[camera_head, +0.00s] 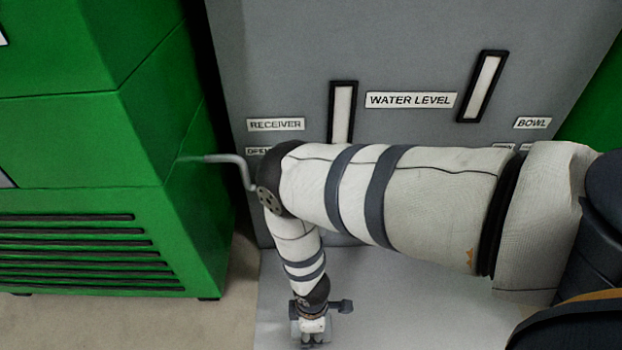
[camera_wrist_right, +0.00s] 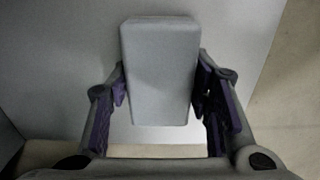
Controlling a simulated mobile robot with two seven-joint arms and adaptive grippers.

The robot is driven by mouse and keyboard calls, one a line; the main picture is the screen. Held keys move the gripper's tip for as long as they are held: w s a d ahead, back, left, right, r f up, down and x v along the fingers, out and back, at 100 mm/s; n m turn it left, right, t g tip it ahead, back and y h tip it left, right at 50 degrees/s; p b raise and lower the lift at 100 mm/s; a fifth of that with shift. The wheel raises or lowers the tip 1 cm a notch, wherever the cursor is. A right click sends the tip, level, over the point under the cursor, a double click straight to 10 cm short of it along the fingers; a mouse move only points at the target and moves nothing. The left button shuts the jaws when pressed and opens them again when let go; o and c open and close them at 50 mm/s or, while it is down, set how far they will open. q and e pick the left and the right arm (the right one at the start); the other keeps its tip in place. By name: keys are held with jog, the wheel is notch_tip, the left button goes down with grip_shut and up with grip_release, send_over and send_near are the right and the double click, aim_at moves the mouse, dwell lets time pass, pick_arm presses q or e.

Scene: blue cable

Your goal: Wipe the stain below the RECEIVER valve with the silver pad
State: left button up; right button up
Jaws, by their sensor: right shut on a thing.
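The RECEIVER label (camera_head: 276,125) is on the grey panel in the head view. A bent metal handle (camera_head: 228,160) sticks out to the left below it; the rest of that valve is hidden behind my right arm. My right gripper (camera_head: 312,328) is low in the head view, over the light grey surface. In the right wrist view my right gripper (camera_wrist_right: 160,88) is shut on the silver pad (camera_wrist_right: 158,70), a grey block held between both fingers. I see no stain in either view; my arm covers much of the panel below the label. My left gripper is not in view.
A green cabinet (camera_head: 100,215) with a slotted vent stands at the left. Beige floor (camera_head: 120,325) shows at the lower left.

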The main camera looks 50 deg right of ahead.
jog(key=shift+w+d, duration=0.15)
jog(key=shift+d, duration=0.05)
jog(key=shift+s+d, duration=0.5)
jog(key=shift+s, duration=0.1)
jog(key=shift+s+a+p, duration=0.15)
jog(key=shift+s+p, duration=0.05)
jog(key=shift+p, duration=0.1)
jog(key=shift+s+a+p, duration=0.65)
jog(key=shift+s+a, duration=0.4)
jog(key=shift+a, duration=0.2)
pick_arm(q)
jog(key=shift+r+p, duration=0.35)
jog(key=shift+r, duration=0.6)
pick_arm(e)
jog(key=shift+s+a+f, duration=0.2)
jog(key=shift+s+a, duration=1.1)
jog(key=shift+a, duration=0.2)
